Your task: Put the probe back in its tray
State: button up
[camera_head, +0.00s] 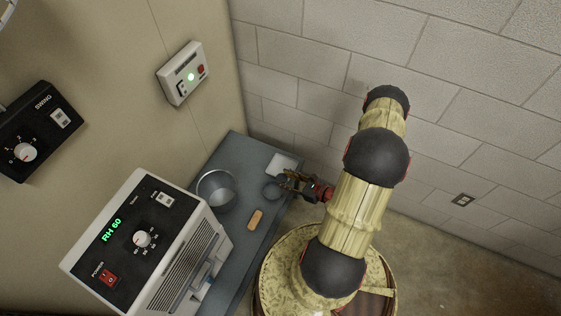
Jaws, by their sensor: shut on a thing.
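My gripper (285,182) is over the far end of the grey-blue bench, reaching in from the right. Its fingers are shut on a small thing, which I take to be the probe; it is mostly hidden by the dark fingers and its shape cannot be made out. A small grey round dish (271,190) is at the fingertips; I cannot tell whether they touch. A flat pale grey piece (282,162) lies just behind the gripper. I cannot tell whether either of these is the probe's tray.
The bench (239,247) also bears a metal bowl (217,189), a small orange-tan block (256,220) and a white control unit (150,240) reading RH 60. A switch box (183,73) and a black dial box (37,130) are on the left wall. A block wall (310,65) stands behind.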

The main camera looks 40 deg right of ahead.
jog(key=w+d+f+b, duration=0.1)
jog(key=w+d+f, duration=0.1)
jog(key=w+d, duration=0.1)
jog(key=w+d+f+b, duration=0.2)
jog(key=w+d+f, duration=0.1)
jog(key=w+d+f+b, duration=0.1)
jog(key=w+d+f, duration=0.2)
jog(key=w, duration=0.1)
jog(key=shift+w+d+f+b, duration=0.1)
jog(key=shift+d+f+b, duration=0.1)
jog(key=shift+b, duration=0.2)
jog(key=shift+w+d+f, duration=0.3)
jog(key=shift+w+f, duration=0.1)
jog(key=shift+f, duration=0.15)
jog(key=shift+w+d+f+b, duration=0.1)
jog(key=shift+f+b, duration=0.45)
jog(key=shift+f, duration=0.35)
jog(key=shift+w+d+f+b, duration=0.1)
jog(key=shift+f+b, duration=0.45)
jog(key=shift+f, duration=0.3)
jog(key=shift+f, duration=0.2)
jog(key=o, duration=1.3)
jog(key=shift+a+r, duration=0.1)
